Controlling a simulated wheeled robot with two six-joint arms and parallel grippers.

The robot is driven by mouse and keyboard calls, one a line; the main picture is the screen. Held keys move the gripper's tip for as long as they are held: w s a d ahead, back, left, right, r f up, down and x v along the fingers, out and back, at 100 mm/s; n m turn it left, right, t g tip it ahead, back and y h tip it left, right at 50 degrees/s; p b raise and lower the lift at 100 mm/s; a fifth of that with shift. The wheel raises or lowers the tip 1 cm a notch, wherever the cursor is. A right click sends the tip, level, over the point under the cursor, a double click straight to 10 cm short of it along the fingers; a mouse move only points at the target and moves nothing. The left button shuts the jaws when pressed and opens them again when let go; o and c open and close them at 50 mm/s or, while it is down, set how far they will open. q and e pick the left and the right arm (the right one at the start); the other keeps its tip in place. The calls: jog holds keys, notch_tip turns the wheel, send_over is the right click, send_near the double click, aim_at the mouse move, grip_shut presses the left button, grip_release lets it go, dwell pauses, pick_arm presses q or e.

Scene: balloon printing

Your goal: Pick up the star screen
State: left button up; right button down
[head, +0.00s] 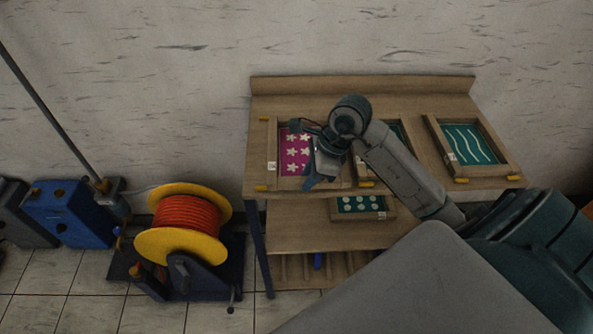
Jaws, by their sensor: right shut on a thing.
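The star screen (294,151) is a wooden frame with a magenta mesh and white stars. It lies at the left end of the wooden table's top. My right gripper (311,170) is over the right side of this screen, pointing down toward its front right edge. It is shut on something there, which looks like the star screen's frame. The gripper and wrist hide the screen's right part and the exact contact. My left gripper is not in view.
The wooden table (360,104) has a raised back edge. A wavy-line teal screen (468,143) lies at its right, and another is mostly hidden behind my arm. A dotted screen (361,204) sits on the lower shelf. A yellow reel (161,246) stands on the floor left.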

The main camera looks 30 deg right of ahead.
jog(key=s+r+b, duration=0.1)
jog(key=s+b, duration=0.1)
jog(key=s, duration=0.8)
jog(key=shift+d, duration=0.3)
